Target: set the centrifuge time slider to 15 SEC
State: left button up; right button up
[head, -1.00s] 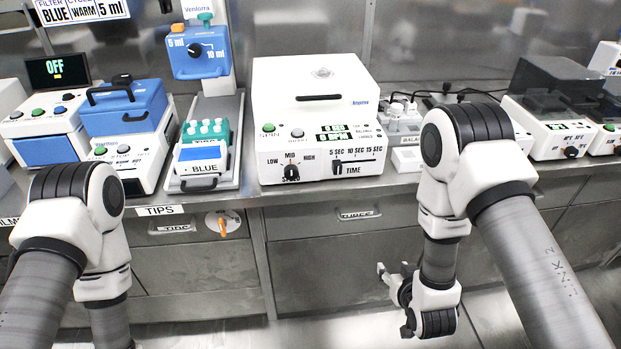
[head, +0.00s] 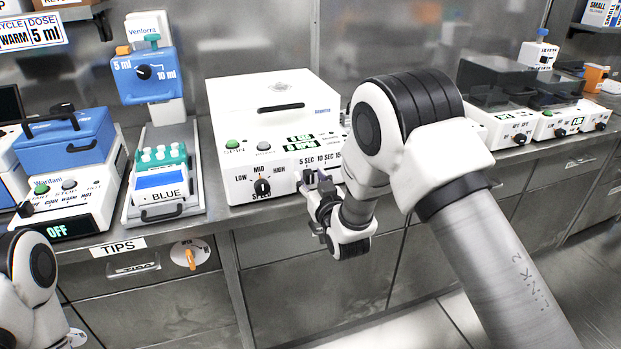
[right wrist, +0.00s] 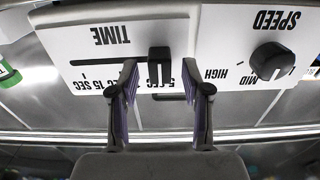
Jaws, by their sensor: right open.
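The white centrifuge (head: 265,110) stands on the bench in the head view, with a speed knob (head: 262,187) and a time scale on its front. In the right wrist view, upside down, the black time slider (right wrist: 160,66) sits on its track near the 5 SEC end. The 15 SEC mark (right wrist: 92,86) is toward the left there. My right gripper (head: 322,185) is at the slider. In the wrist view its open fingers (right wrist: 160,88) stand on either side of the slider, with gaps showing. In the head view the gripper and arm hide the slider. My left gripper is out of view.
A blue-topped device (head: 68,165) and a dispenser (head: 148,75) with a BLUE display stand left of the centrifuge. More instruments (head: 505,125) stand to the right. The bench edge and drawers lie below my right gripper.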

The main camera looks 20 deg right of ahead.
jog(key=shift+w, duration=0.15)
grip_shut()
jog(key=d, duration=0.9)
jog(key=shift+w+d, duration=0.15)
jog(key=shift+d, duration=0.2)
jog(key=shift+r, duration=0.1)
jog(key=shift+c, duration=0.9)
grip_release()
jog(key=shift+d, duration=0.1)
jog(key=shift+o, duration=0.9)
jog(key=shift+d, duration=0.15)
